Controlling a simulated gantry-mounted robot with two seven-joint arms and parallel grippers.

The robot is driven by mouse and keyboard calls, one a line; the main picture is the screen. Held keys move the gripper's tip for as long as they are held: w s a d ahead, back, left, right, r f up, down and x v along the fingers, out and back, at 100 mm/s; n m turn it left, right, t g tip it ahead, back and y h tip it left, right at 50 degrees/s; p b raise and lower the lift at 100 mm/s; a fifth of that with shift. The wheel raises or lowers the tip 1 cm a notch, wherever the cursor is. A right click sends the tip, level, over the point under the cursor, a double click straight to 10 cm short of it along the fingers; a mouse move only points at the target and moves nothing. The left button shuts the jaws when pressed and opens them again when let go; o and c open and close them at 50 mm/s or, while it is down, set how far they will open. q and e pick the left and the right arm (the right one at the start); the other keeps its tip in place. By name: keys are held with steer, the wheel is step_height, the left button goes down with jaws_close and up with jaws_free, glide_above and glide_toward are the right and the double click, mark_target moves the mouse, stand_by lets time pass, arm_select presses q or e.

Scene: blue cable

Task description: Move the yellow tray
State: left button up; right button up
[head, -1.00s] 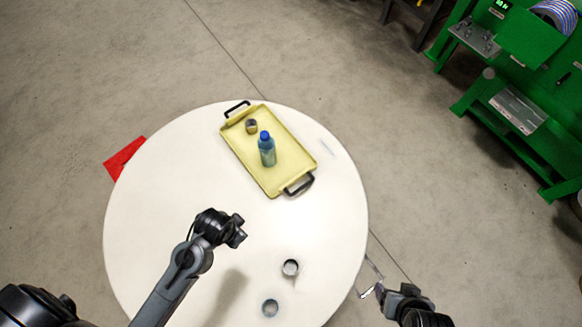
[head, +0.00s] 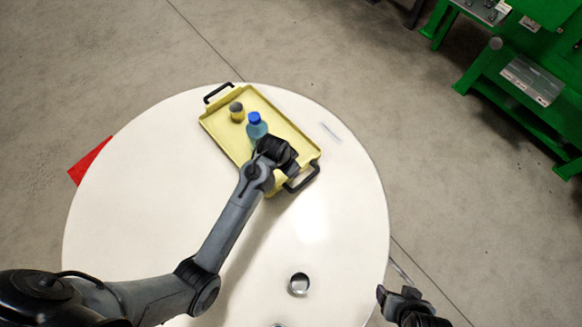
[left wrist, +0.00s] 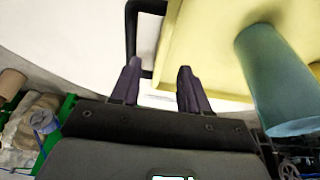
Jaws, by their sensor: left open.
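The yellow tray (head: 215,125) lies on the far part of the round white table, with a black handle at each end. The far handle (head: 218,92) is clear, and the near handle (head: 303,180) is partly behind my left gripper. A blue-capped bottle (head: 256,128) and a small cup (head: 236,111) stand on the tray. My left gripper (head: 285,158) is over the tray's near end, open and empty. In the left wrist view its fingers (left wrist: 160,86) are apart, close to a black handle (left wrist: 146,35). My right gripper (head: 397,293) is off the table's right edge, its jaws unclear.
A metal cup (head: 299,284) stands on the near part of the round table (head: 120,210), with another (head: 278,325) cut off below it. The table's middle right is free. A red patch (head: 90,160) lies on the floor at left, and green equipment (head: 520,90) stands far right.

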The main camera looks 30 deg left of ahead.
arm_select(q)
steer(key=shift+w+r, duration=0.2)
steer(key=shift+w, duration=0.25)
steer(key=shift+f, duration=0.15)
steer(key=b+x, duration=0.2)
steer(key=x, duration=0.7)
steer(key=shift+w+f, duration=0.1)
steer(key=shift+f, duration=0.1)
steer(key=shift+w+f, duration=0.2)
steer(key=shift+f, duration=0.35)
jaws_close()
